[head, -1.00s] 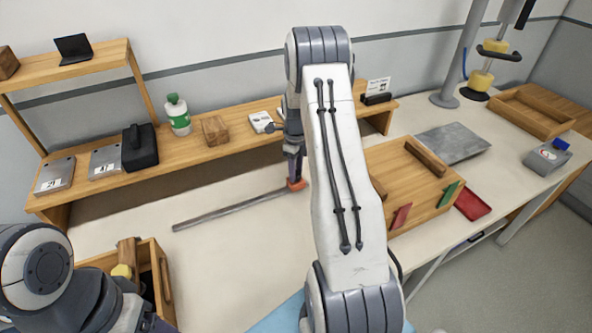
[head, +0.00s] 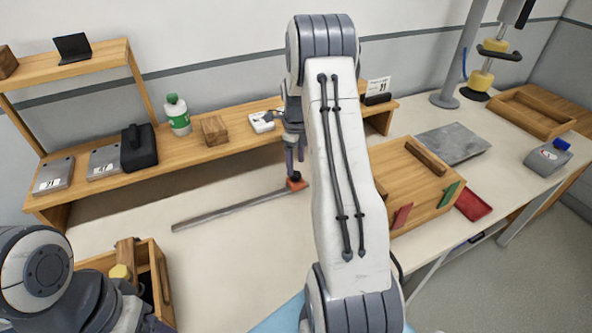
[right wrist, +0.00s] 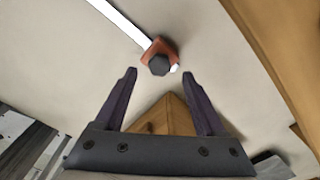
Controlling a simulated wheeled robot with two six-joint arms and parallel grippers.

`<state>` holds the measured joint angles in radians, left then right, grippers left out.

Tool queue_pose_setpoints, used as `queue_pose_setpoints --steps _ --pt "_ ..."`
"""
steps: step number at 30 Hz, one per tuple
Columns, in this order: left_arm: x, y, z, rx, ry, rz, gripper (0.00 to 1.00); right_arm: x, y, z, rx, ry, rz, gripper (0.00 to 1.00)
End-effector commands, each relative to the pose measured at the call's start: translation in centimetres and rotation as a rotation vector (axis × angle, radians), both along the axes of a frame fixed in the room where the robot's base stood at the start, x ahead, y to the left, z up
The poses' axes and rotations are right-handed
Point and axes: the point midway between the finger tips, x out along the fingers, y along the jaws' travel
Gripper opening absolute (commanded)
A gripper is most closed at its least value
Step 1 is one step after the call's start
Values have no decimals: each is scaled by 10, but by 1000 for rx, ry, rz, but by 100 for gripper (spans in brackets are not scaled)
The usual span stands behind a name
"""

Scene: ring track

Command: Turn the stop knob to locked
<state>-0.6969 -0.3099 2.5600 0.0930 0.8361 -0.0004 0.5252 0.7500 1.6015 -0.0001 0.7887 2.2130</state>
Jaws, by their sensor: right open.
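The stop is a small orange-red block (head: 296,185) at the right end of a long grey rail (head: 235,208) on the table. In the right wrist view its dark hexagonal knob (right wrist: 158,65) stands on the orange block (right wrist: 170,48). My right gripper (right wrist: 160,72) is open, its two fingers on either side of the knob in that view, with gaps between. In the head view my right gripper (head: 296,170) is just above the block, partly hidden by my arm. I cannot read the knob's marking.
A wooden box (head: 410,165) with red and green tabs stands right of the stop. A wooden shelf (head: 190,152) with a bottle, block and black case runs behind. An open wooden crate (head: 163,268) is at the lower left. The table around the rail is clear.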

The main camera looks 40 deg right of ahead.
Motion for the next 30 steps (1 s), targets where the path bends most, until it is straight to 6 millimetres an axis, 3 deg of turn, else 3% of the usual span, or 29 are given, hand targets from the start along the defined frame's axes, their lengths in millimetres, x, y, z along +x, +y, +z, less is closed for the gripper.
queue_pose_setpoints --steps 6,12,30 --pt "0 0 -8 0 0 0 72 0 -1 43 -2 -4 -1 72" --pt "0 0 -9 0 0 0 72 0 -1 64 -1 -2 -1 72" --pt "0 0 -9 0 0 0 72 0 0 67 0 0 0 72"
